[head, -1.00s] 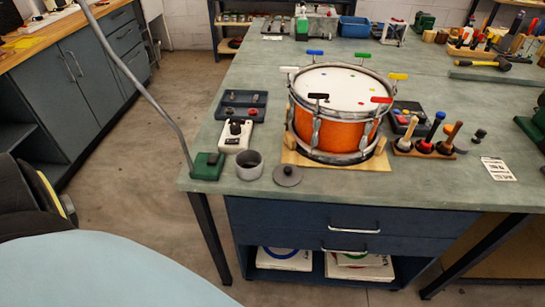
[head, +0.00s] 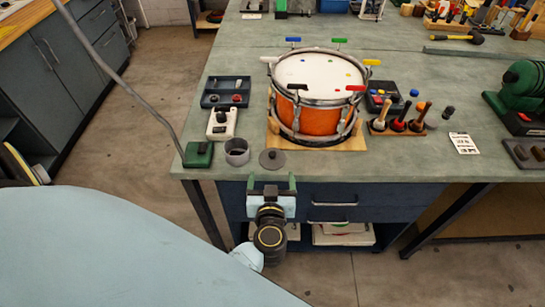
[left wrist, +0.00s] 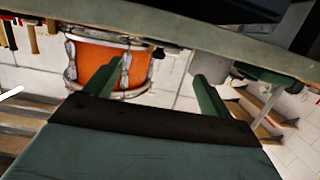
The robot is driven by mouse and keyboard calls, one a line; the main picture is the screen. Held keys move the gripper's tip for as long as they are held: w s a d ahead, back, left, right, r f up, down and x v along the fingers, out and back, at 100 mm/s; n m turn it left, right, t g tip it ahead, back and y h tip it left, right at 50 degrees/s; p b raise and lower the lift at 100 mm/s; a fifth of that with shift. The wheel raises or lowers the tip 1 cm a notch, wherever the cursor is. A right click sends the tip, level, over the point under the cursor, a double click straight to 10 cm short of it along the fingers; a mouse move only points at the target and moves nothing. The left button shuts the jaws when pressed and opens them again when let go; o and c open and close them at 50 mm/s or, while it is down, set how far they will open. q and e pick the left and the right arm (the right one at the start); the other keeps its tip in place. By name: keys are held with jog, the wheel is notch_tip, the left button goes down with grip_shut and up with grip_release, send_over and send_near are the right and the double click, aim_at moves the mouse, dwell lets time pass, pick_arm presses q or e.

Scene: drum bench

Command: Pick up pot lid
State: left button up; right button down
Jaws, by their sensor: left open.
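The pot lid (head: 272,160), a flat dark grey disc with a small knob, lies on the bench near its front edge in the head view. The grey pot (head: 237,157) stands just left of it, open at the top. My left gripper (head: 271,183) is open and empty in front of the bench edge, its two green fingers apart and pointing toward the lid without touching it. In the left wrist view the open green fingers (left wrist: 155,76) show below the bench edge; I cannot make out the lid clearly there. My right gripper is not in view.
The orange drum (head: 315,122) on its wooden board stands right of and behind the lid. A green block (head: 198,155) with a bent rod stands left of the pot. A white switch box (head: 221,124) is behind the pot. The bench front edge (head: 400,180) lies near my gripper.

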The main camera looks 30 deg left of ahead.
aim_at(273, 159)
pick_arm(q)
jog(key=x, duration=0.5)
jog(key=shift+w+f+b, duration=0.1)
jog(key=shift+b, duration=0.3)
jog(key=b+x, duration=0.1)
jog(key=x, duration=0.3)
jog(key=shift+w+a, duration=0.2)
jog(key=shift+w, duration=0.1)
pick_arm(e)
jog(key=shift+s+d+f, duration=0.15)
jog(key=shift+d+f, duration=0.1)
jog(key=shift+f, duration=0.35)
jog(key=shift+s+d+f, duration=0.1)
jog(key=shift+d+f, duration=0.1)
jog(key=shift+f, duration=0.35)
pick_arm(q)
jog(key=c, duration=0.7)
